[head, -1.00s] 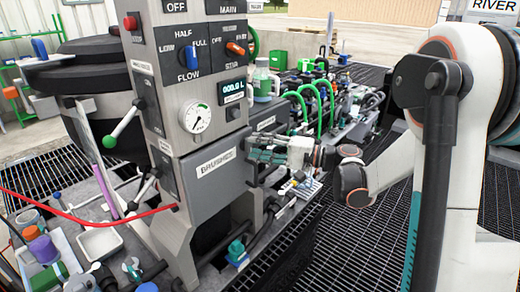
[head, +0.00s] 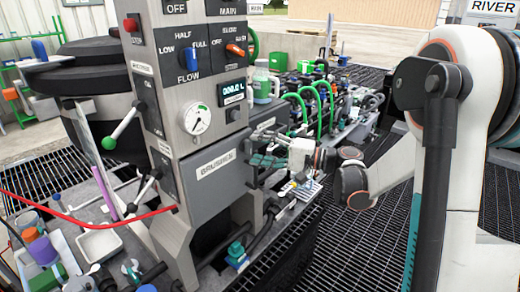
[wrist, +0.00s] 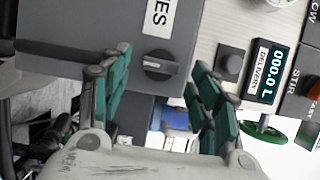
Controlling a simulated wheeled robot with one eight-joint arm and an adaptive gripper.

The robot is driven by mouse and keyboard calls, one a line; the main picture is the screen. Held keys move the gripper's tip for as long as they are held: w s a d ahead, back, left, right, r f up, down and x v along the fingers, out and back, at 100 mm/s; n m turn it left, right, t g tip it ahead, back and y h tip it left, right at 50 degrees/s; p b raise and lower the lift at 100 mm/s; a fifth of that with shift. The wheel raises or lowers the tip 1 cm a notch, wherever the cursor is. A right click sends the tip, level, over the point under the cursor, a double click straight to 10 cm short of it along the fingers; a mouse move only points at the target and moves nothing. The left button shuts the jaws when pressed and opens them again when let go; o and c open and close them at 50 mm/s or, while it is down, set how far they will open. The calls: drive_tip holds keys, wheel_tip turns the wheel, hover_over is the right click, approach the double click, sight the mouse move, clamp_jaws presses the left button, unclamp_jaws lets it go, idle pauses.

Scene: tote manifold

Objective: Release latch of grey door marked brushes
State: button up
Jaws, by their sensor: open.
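The grey door marked BRUSHES (head: 212,186) is on the front of the grey control column, and it looks closed. In the wrist view the door (wrist: 75,40) fills the upper left, with part of its white label (wrist: 159,17) showing. A dark rotary latch knob (wrist: 158,67) with a pale pointer line sits near the door's edge. My gripper (head: 264,160) is at the door's right side in the head view. In the wrist view its green-padded fingers (wrist: 157,63) are spread open, one either side of the latch. I cannot tell whether they touch it.
The column carries a gauge (head: 196,119), a flow switch (head: 188,56) and a delivery display (wrist: 267,72), with a black button (wrist: 231,62) close to my right finger. Hoses and valves (head: 318,95) crowd behind. A red cable (head: 95,219) crosses the cluttered bench at left.

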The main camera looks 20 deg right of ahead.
drive_tip(key=v, duration=1.2)
drive_tip(key=shift+a+f, duration=0.1)
drive_tip(key=shift+a, duration=0.1)
